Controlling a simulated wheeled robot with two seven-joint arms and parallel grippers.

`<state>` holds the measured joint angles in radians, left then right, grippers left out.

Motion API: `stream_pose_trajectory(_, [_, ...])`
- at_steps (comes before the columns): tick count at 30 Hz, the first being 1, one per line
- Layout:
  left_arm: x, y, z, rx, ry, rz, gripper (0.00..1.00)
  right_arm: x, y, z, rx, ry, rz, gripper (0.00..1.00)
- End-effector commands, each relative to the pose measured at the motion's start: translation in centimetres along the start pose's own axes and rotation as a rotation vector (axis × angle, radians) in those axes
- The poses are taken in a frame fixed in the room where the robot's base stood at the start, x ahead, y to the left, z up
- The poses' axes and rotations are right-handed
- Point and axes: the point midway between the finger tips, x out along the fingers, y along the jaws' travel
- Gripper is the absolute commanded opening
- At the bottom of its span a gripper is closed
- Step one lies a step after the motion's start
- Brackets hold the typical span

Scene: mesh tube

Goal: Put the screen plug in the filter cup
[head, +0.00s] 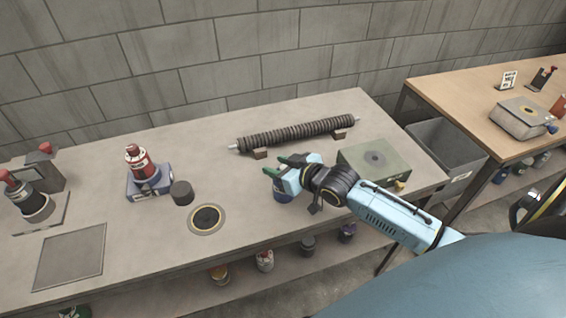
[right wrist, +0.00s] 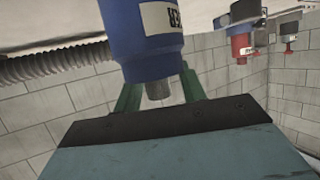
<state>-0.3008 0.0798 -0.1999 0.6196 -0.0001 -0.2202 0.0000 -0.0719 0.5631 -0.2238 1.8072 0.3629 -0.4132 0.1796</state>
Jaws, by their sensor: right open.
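A blue, labelled body (right wrist: 145,35) with a short grey stub (right wrist: 158,90) stands by my right gripper (head: 277,167). In the head view the blue body (head: 283,195) is partly hidden by the gripper. The right gripper is open; in the right wrist view its green fingers (right wrist: 160,92) lie either side of the stub, and contact cannot be told. A dark round piece with a pale ring (head: 206,218) lies on the bench, and a short black cylinder (head: 182,193) stands beside it. I cannot tell which piece is the screen plug or the filter cup. My left gripper is out of view.
A ribbed roller (head: 295,133) lies on supports at the back of the bench (head: 150,250). A green-grey box (head: 375,162) stands right of the gripper. A red-topped bottle on a blue block (head: 148,182) stands left. The front middle of the bench is clear.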

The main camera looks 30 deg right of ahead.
Motion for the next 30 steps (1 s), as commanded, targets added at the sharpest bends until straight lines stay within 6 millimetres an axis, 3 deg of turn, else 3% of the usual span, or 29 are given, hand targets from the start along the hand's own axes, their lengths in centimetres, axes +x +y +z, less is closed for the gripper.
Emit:
stream_pose_trajectory(5, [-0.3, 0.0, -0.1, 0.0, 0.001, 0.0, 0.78, -1.4, 0.0, -0.2, 0.001, -0.002, -0.001, 0.41])
stream_pose_trajectory(18, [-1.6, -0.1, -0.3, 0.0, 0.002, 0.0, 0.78, -9.5, 0.0, -0.2, -0.001, -0.002, -0.001, 0.41])
stream_pose_trajectory(24, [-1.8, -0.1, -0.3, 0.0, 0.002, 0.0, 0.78, -11.5, 0.0, -0.2, 0.0, 0.0, 0.0, 0.41])
stream_pose_trajectory(30, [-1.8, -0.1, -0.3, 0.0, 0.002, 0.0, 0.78, -12.1, 0.0, -0.3, 0.0, 0.0, 0.0, 0.41])
